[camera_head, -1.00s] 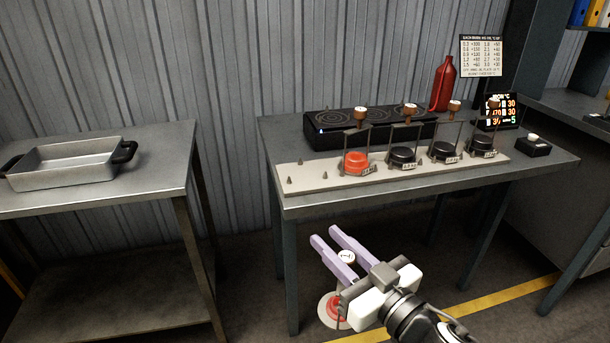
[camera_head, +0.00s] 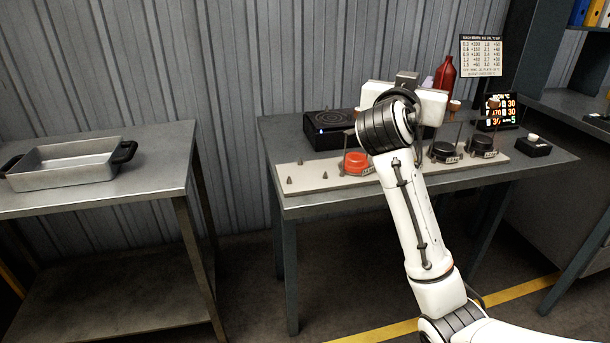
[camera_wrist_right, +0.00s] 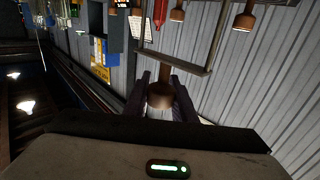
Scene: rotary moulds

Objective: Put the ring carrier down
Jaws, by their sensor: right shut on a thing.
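My right gripper (camera_head: 428,84) is over the back of the right-hand table, mostly hidden behind its own wrist in the head view. In the right wrist view its fingers are shut on the brown knob (camera_wrist_right: 161,94) of the ring carrier. The carrier's wire frame (camera_wrist_right: 176,59) extends from the knob. The lower part of this carrier and what lies under it are hidden in the head view. On the pale board (camera_head: 311,181) stand a red mould (camera_head: 356,163) and black moulds (camera_head: 444,150) (camera_head: 482,146). Two other brown knobs (camera_head: 455,106) (camera_head: 494,102) show above the black moulds. My left gripper is out of view.
A black hotplate (camera_head: 325,132) and a red bottle (camera_head: 444,82) stand at the back. A lit display (camera_head: 497,112) and a black button box (camera_head: 533,146) are at right. A metal pan (camera_head: 68,163) sits on the left table. The board's left end has bare pegs.

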